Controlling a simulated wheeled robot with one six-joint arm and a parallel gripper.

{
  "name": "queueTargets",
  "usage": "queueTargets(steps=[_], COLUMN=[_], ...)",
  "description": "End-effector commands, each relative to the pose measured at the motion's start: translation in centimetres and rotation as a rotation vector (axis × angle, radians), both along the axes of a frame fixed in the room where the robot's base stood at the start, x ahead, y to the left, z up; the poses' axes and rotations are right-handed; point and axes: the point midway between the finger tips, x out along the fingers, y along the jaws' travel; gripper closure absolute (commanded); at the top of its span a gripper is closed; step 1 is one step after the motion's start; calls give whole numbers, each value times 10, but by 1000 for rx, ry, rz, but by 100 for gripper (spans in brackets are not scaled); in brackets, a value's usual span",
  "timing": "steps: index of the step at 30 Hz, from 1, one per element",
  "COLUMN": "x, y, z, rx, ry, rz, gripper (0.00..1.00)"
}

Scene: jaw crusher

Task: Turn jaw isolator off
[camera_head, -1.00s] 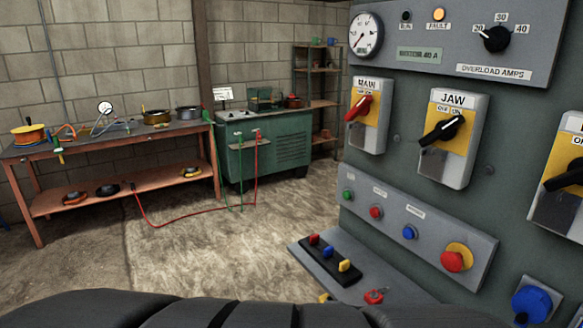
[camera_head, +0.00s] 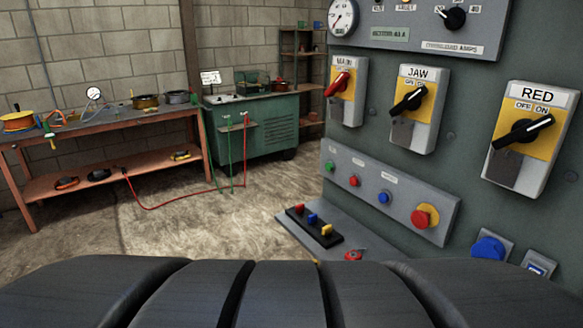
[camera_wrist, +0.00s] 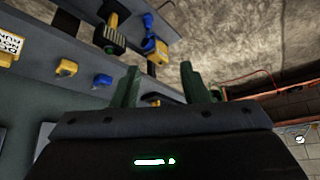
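The jaw isolator (camera_head: 418,108) is a grey box with a yellow plate labelled JAW on the grey-green panel, right of centre in the head view. Its black rotary handle (camera_head: 408,100) points up and to the right, toward the ON mark. My gripper (camera_wrist: 160,84) shows in the wrist view with its two green fingers apart and nothing seen between them. It is not seen in the head view, so its distance from the isolator cannot be told. I cannot make out the jaw isolator in the wrist view.
The MAIN isolator (camera_head: 347,90) with a red handle is left of JAW; the RED isolator (camera_head: 530,138) is right. Below are a button strip (camera_head: 400,201) and a sloped ledge (camera_head: 287,224) with coloured levers. A workbench (camera_head: 100,135) and green cabinet (camera_head: 270,125) stand behind open floor.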

Motion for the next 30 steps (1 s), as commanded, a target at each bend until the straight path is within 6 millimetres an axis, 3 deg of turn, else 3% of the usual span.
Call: queueTargets(steps=[5, 11, 20, 30], x=[4, 26, 85, 169], y=[0, -22, -75, -110], z=[1, 33, 115, 240], rx=[-16, -217, -716, -1336], ry=[17, 89, 250, 415], rz=[14, 153, 411, 585], gripper=[60, 60, 60, 60])
